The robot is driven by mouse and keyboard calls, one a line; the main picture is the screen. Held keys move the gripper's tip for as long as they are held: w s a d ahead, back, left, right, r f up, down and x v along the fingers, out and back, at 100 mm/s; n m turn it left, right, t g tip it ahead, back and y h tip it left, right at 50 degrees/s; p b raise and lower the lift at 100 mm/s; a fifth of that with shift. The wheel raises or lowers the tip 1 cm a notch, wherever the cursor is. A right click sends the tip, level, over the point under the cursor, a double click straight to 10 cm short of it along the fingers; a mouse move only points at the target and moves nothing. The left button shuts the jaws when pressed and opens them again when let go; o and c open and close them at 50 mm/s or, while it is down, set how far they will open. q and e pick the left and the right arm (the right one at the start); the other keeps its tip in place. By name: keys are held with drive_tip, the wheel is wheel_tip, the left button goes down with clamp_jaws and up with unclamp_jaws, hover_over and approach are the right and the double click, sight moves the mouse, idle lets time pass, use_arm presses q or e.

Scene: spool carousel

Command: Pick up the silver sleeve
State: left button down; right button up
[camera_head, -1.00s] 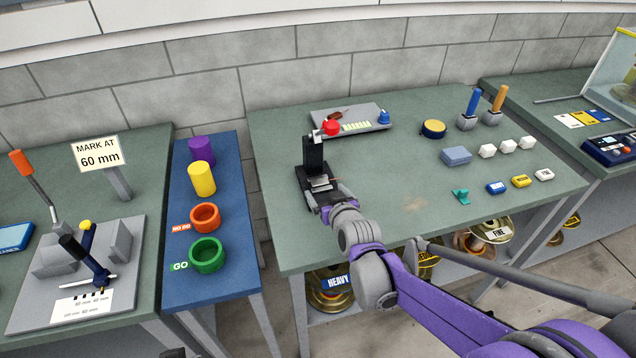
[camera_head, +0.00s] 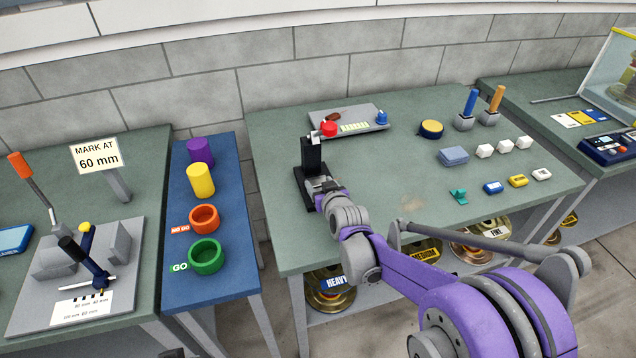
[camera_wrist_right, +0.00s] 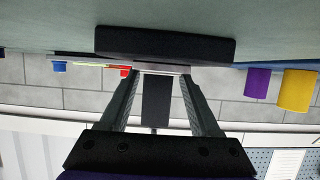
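I cannot make out a silver sleeve for certain in either view. Small silver parts at the stand's foot in the head view blend with my fingers. My left gripper is not clearly seen.
A grey tray (camera_head: 358,125) lies behind the stand. The table's middle is clear.

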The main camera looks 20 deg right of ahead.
clamp_jaws()
